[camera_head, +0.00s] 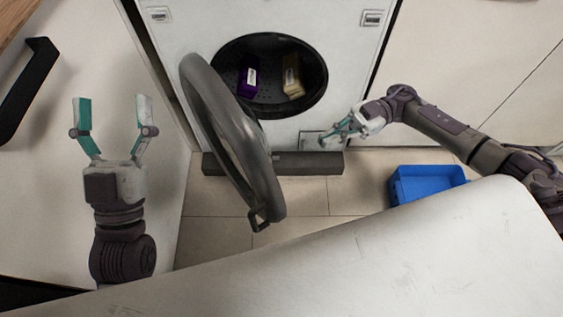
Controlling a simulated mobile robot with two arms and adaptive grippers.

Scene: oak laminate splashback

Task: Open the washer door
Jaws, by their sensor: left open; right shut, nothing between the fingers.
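The washer (180,30) is a white front-loader at the top centre. Its round grey door (212,105) stands swung well open to the left, tilted toward me, with a handle (258,217) at its lower end. The dark drum opening (268,78) is exposed, with a purple box (247,80) and a tan box (292,77) inside. My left gripper (110,115) is open and empty, left of the door and apart from it. My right gripper (330,137) is shut and empty, in front of the washer's lower right, right of the door.
A blue bin (425,183) stands on the tiled floor at the right. A large white surface (400,260) fills the foreground. A cabinet with a black handle (28,88) is at the left. Pale panels (480,70) stand at the right.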

